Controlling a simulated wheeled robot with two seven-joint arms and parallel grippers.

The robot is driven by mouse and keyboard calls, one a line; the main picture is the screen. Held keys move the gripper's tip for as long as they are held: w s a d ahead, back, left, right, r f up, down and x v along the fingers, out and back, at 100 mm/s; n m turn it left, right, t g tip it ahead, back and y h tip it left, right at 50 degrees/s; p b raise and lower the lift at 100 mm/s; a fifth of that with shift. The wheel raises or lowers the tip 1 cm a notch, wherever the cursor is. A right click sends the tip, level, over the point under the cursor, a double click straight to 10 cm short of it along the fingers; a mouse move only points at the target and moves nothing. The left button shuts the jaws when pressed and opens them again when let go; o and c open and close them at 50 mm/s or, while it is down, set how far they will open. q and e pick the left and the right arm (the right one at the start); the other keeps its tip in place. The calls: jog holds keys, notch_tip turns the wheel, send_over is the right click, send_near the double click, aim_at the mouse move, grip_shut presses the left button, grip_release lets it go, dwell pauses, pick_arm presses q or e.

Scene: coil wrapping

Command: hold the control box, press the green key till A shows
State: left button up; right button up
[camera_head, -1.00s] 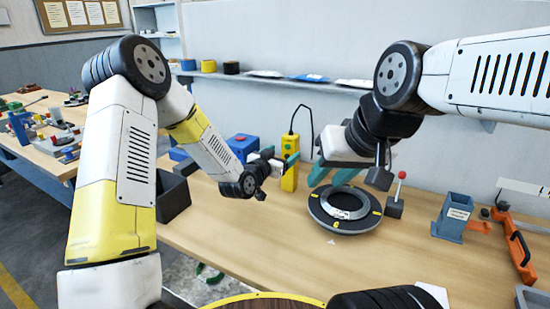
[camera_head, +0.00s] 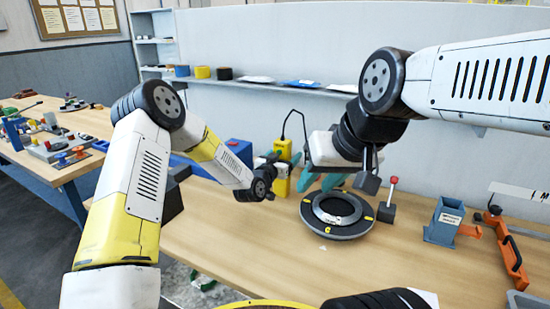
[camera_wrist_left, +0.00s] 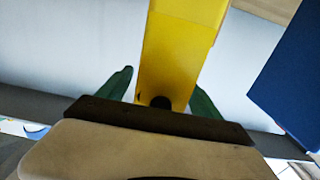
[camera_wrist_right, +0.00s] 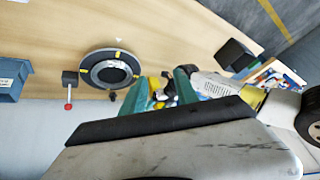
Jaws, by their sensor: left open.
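The yellow control box (camera_head: 282,174) stands upright at the back of the bench, with a black cable looping from its top. My left gripper (camera_head: 284,160) is at the box. In the left wrist view the yellow box (camera_wrist_left: 182,50) is between the two green fingers, which are open with a gap on each side. The green key and any display letter cannot be made out. My right gripper (camera_head: 320,180) is to the right of the box, above the bench behind the dark ring; its teal fingers (camera_wrist_right: 160,88) are apart with nothing held between them.
A dark ring with yellow marks (camera_head: 352,229) lies in front of my right gripper. A red-knobbed lever (camera_head: 388,211), a blue-grey holder (camera_head: 443,220) and an orange tool (camera_head: 508,248) stand to the right. A blue box (camera_head: 239,150) is left of the control box. The front middle bench is clear.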

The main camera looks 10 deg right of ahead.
pick_arm(q)
jog(key=shift+w+d, duration=0.1)
jog(key=c, duration=1.6)
grip_shut()
pick_arm(e)
grip_shut()
